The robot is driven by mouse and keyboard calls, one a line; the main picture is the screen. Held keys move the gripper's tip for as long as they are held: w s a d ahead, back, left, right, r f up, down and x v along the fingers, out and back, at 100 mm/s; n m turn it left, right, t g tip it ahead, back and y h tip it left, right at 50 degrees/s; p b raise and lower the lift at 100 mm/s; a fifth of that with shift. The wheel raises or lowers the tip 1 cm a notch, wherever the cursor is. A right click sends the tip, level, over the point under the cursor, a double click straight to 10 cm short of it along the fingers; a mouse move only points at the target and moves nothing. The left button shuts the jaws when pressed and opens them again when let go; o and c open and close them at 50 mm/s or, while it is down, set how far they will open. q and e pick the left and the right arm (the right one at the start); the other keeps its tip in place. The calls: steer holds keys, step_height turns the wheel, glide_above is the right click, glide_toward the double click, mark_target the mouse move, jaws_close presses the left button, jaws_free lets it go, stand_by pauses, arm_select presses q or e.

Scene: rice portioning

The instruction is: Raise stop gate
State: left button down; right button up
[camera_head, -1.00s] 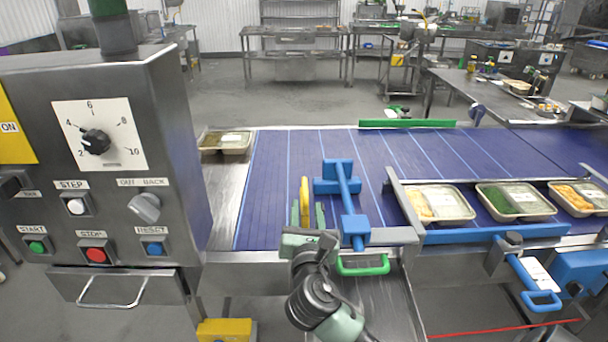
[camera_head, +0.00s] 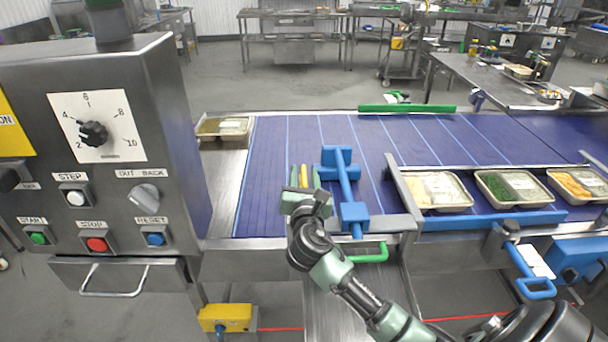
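A narrow upright yellow piece (camera_head: 304,175) stands at the near edge of the blue belt; I cannot tell whether it is part of the stop gate. My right gripper (camera_head: 305,177) is open, its two green fingers on either side of the yellow piece with small gaps. The gripper body hides the lower part of that piece. A blue T-shaped bar with a block (camera_head: 345,180) lies just right of the gripper, apart from it. A grey bar (camera_head: 402,188) crosses the belt beside the trays. My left gripper is not in view.
A control box (camera_head: 100,140) with dial and buttons stands at left. Several filled trays (camera_head: 438,190) sit behind a blue rail (camera_head: 490,221) at right. A green handle (camera_head: 370,253) is close to my wrist.

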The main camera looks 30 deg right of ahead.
jaws_close()
stand_by(1.4)
